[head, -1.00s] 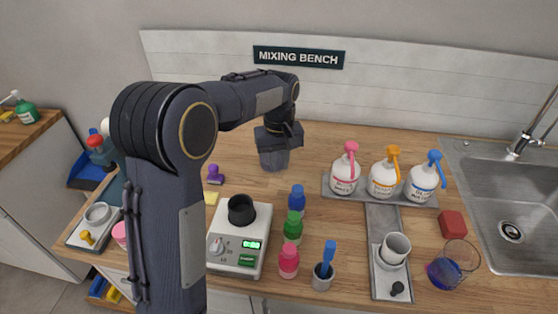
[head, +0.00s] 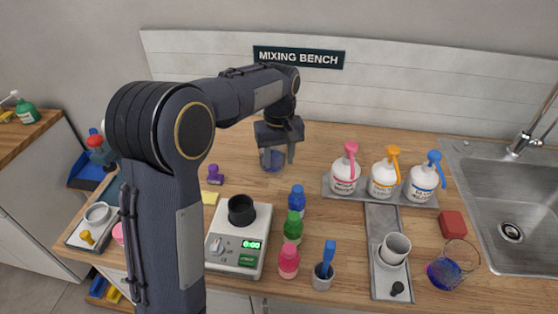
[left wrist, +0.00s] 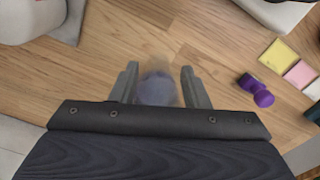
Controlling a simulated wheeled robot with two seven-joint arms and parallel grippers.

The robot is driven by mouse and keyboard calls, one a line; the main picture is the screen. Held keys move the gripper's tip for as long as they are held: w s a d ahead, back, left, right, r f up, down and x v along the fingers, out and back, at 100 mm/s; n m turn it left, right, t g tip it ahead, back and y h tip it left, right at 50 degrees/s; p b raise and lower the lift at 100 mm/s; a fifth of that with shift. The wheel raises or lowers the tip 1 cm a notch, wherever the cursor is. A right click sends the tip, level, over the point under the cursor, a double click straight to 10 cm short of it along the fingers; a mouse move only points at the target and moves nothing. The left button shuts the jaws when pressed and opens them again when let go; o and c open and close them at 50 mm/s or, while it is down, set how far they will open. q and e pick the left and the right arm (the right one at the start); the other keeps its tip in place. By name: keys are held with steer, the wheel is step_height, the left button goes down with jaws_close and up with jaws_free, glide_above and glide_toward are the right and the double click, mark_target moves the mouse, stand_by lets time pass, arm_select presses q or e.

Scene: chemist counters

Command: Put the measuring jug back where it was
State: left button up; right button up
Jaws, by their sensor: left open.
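A clear, bluish measuring jug (head: 272,160) stands on the wooden bench top near the back, left of the pump bottles. My left gripper (head: 277,153) is open right at the jug, pointing down, and partly hides it from the head view. In the left wrist view the jug (left wrist: 157,89) shows as a see-through, round shape between the two spread fingers of my left gripper (left wrist: 160,85). I cannot tell whether a finger touches it. My right gripper is not in view.
A scale with a black cup (head: 241,210), small colored bottles (head: 293,226) and a purple stamp-like item (head: 214,174) stand nearer. Pump bottles on a tray (head: 330,190) and a clear glass with blue liquid (head: 443,272) are to the right. The bench behind the jug is clear.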

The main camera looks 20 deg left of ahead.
arm_select(q)
step_height(320, 180, up, 10)
steer(key=s+a+m+t+h, duration=0.1)
steer(key=s+a+h, duration=0.15)
steer(key=s, duration=0.45)
steer(key=s+d+f+m+t, duration=0.1)
steer(key=s+f, duration=0.1)
steer(key=s, duration=0.5)
steer(key=s+d+f+m+t+h, duration=0.1)
steer(key=s+d+f+m+t, duration=0.1)
steer(key=s, duration=0.5)
steer(key=s+d+f+m+t+p, duration=0.1)
steer(key=s+d+f, duration=0.1)
steer(key=s+f, duration=0.2)
steer(key=shift+s+d+f+m+t, duration=0.1)
steer(key=shift+s+f+m+t, duration=0.1)
steer(key=shift+s, duration=0.65)
steer(key=shift+s+f+m+t, duration=0.1)
steer(key=shift+s+m+t, duration=0.1)
steer(key=shift+s, duration=0.6)
